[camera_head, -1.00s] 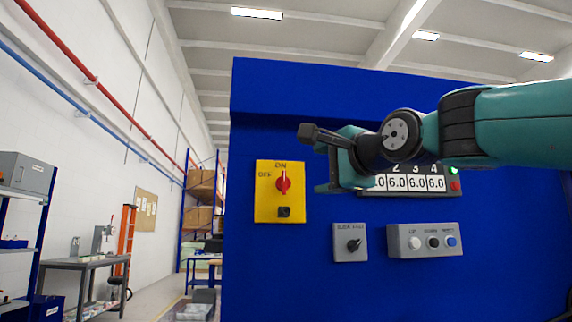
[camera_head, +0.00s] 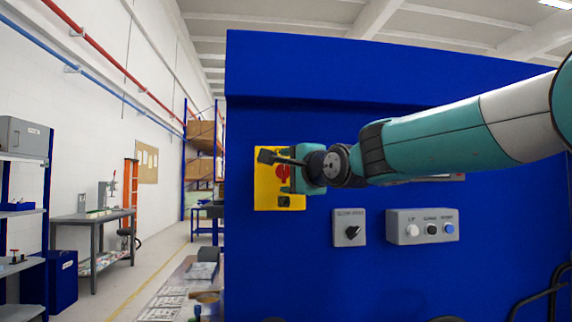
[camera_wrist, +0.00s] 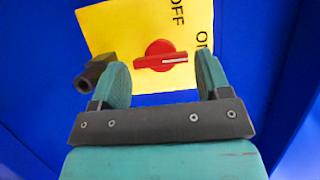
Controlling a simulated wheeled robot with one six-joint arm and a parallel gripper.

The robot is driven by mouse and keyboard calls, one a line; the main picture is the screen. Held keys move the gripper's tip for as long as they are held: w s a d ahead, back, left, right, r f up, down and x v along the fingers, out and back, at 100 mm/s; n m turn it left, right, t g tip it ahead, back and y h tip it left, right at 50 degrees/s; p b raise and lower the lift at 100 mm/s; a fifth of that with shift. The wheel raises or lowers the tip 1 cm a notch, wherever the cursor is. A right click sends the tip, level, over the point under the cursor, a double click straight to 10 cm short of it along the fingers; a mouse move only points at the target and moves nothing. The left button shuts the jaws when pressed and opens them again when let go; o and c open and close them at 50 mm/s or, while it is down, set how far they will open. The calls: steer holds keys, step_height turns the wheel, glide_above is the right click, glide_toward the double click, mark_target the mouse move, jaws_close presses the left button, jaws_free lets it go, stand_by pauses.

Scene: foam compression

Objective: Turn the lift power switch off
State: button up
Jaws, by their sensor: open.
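The lift power switch is a red rotary knob on a yellow plate (camera_head: 264,190) fixed to the blue panel. In the wrist view the red knob (camera_wrist: 158,50) shows between my fingertips, with its white mark pointing right toward the ON label. The OFF label (camera_wrist: 177,12) is at the top of that view. My gripper (camera_head: 288,172) is in front of the plate and partly hides the knob in the head view. In the wrist view my gripper (camera_wrist: 162,72) is open, one finger on each side of the knob. Contact cannot be told.
A black block (camera_head: 284,202) sticks out of the plate below the knob, close to one finger. A grey selector box (camera_head: 342,236) and a grey button box (camera_head: 406,216) sit lower right on the blue panel (camera_head: 310,270). A workbench stands at left.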

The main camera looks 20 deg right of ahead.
steer(key=shift+w+a, duration=0.15)
steer(key=shift+w, duration=0.75)
steer(key=shift+c, duration=0.4)
steer(key=c, duration=0.6)
steer(key=shift+o, duration=0.2)
